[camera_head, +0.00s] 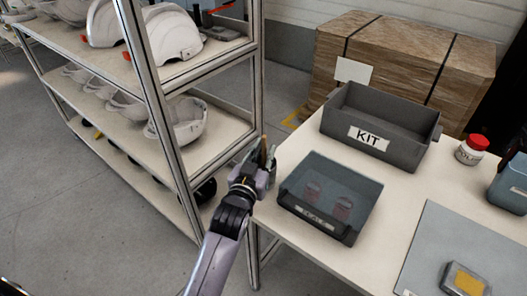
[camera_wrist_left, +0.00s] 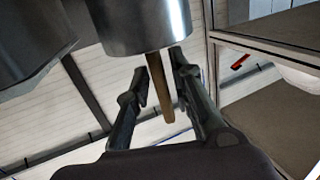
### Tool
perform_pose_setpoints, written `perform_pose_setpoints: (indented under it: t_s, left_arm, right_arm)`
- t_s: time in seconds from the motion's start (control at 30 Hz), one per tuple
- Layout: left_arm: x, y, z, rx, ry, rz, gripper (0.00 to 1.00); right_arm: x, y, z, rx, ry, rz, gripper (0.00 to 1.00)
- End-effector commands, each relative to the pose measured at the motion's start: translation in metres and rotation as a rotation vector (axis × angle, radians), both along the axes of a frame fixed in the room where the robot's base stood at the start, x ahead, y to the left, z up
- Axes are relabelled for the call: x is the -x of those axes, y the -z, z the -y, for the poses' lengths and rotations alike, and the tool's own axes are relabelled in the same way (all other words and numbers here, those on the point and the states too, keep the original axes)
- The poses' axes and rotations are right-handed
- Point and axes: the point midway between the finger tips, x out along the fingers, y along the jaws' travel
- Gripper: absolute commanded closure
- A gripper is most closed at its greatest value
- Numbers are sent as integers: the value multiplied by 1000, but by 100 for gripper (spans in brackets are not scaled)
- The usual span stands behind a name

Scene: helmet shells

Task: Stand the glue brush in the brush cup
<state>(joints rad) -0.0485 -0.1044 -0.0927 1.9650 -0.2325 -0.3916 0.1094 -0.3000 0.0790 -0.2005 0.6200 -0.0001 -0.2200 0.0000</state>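My left gripper (camera_head: 264,162) is raised off the left edge of the white table, beside the shelf rack. A thin brown stick, which looks like the glue brush (camera_head: 263,149), shows between its fingers. In the left wrist view the brown stick (camera_wrist_left: 160,90) runs between the two fingers of the gripper (camera_wrist_left: 161,72), which are close around it. A shiny metal cylinder covers its upper end there; I cannot tell if it is part of the brush. I cannot make out the brush cup for certain. My right gripper is not in view.
A grey KIT bin (camera_head: 382,128), a dark see-through box (camera_head: 330,198), a red-lidded jar (camera_head: 471,150), a blue-grey container (camera_head: 509,185) and a yellow-topped block (camera_head: 464,280) stand on the table (camera_head: 290,150). The rack (camera_head: 165,120) holding helmet shells is close to my left arm.

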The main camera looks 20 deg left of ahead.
Motion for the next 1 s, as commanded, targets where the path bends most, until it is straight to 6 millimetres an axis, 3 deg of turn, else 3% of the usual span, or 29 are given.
perform_pose_setpoints:
  t_s: [0.13,0.53,1.0]
  left_arm:
    - [0,0,0,0,0,0,68]
    - [10,1,0,0,0,-2,68]
    - [101,-2,0,0,0,-4,68]
  right_arm:
    - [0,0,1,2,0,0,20]
    - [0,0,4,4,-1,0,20]
    - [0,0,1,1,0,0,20]
